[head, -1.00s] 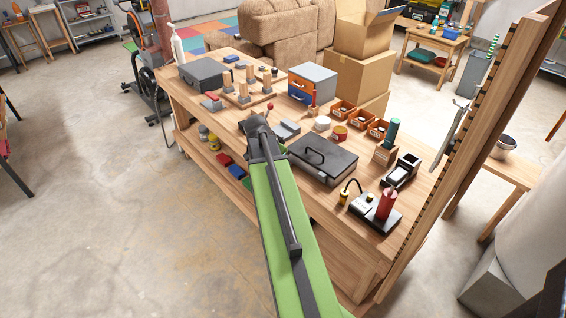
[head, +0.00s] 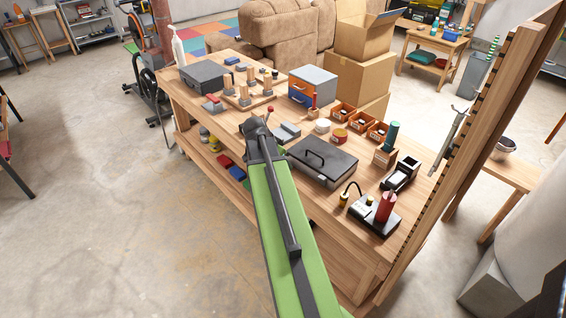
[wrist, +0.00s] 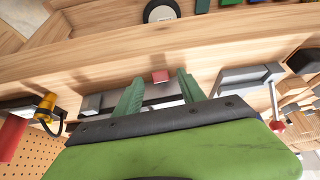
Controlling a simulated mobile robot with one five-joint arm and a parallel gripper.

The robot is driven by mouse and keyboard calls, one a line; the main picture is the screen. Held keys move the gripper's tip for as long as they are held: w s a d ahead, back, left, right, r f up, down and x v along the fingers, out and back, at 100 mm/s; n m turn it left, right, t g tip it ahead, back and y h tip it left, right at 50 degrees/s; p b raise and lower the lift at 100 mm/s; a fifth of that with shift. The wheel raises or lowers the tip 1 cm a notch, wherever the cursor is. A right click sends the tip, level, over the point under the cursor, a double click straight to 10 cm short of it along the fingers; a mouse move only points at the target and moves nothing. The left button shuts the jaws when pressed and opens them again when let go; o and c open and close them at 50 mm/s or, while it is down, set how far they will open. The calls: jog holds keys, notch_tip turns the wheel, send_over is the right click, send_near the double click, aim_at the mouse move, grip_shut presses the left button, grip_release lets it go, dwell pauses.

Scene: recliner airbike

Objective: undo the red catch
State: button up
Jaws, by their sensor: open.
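A small red block, which looks like the red catch (wrist: 160,76), sits at the front edge of a flat grey case in the wrist view. The case (wrist: 93,103) lies mostly behind my gripper there. In the head view the case (head: 338,164) is dark grey with a black handle on its lid, and I cannot make out the red catch. My gripper (wrist: 160,82) has two green fingers spread apart, one on each side of the red block, with nothing held. I cannot tell whether they touch it. In the head view my gripper (head: 257,133) is over the bench's front edge.
A grey fixture (wrist: 245,76) with a red-tipped lever (wrist: 277,124) stands close to my gripper. The red cylinder on a black base (head: 386,207) is at the bench's right end. A peg board (head: 246,98) and grey toolbox (head: 204,75) stand farther left. Open floor lies in front.

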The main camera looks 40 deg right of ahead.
jog(key=p+v, duration=1.3)
jog(key=v, duration=0.3)
jog(key=shift+s, duration=0.1)
jog(key=w+a+f+n+t+y, duration=0.1)
jog(key=w+a+n, duration=0.2)
jog(key=a, duration=0.7)
jog(key=w+a+n+t+y, duration=0.15)
jog(key=w+a, duration=0.25)
jog(key=a, duration=0.6)
jog(key=s+a+f+n+g+y, duration=0.1)
jog(key=s+a+n, duration=0.1)
jog(key=a+n, duration=0.4)
jog(key=s+a+n+g+y, duration=0.1)
jog(key=s+a+n+y, duration=0.1)
jog(key=a+n, duration=0.5)
jog(key=shift+s+a+f, duration=0.3)
jog(key=shift+a+f, duration=0.05)
jog(key=shift+a, duration=0.8)
jog(key=shift+g, duration=0.25)
